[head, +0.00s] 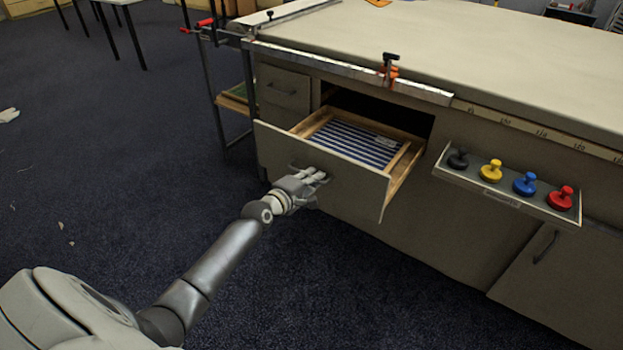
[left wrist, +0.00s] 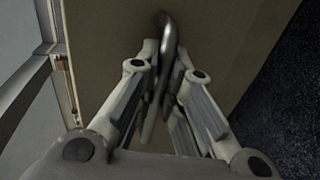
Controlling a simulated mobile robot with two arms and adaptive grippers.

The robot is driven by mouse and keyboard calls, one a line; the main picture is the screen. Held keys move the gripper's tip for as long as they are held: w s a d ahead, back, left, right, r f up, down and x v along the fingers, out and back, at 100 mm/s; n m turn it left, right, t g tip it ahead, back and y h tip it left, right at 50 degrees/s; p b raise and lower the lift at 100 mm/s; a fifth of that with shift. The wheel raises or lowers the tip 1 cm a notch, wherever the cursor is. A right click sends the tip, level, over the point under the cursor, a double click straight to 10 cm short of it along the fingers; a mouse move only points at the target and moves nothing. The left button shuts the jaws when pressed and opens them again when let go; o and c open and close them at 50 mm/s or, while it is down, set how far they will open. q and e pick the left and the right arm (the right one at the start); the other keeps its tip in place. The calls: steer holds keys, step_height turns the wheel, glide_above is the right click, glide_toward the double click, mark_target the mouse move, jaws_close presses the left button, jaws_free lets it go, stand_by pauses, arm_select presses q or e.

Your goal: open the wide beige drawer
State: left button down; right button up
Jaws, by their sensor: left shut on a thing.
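The wide beige drawer (head: 345,182) stands pulled out from the long table, and its inside shows a blue-and-white striped lining in a wooden frame. Its front panel (left wrist: 105,45) fills much of the left wrist view. My left gripper (head: 318,176) is at the drawer front, shut on the dark metal handle (left wrist: 168,40). In the left wrist view the fingers of the left gripper (left wrist: 165,75) close around the handle from both sides. My right gripper is in neither view.
A small closed drawer (head: 283,90) is left of the opening. A shelf (head: 515,195) with black, yellow, blue and red knobbed pieces juts out at right. A clamp (head: 389,68) sits on the table edge (head: 350,72). The dark carpet (head: 130,170) at left is mostly clear.

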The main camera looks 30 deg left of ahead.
arm_select(q)
steer(key=shift+s, duration=0.3)
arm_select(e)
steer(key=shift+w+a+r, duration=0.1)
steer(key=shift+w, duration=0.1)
arm_select(q)
steer(key=c, duration=1.6)
jaws_free()
steer(key=shift+o, duration=0.4)
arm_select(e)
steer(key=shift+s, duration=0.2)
arm_select(q)
steer(key=v, duration=1.2)
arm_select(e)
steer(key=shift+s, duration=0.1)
arm_select(q)
steer(key=shift+f, duration=0.1)
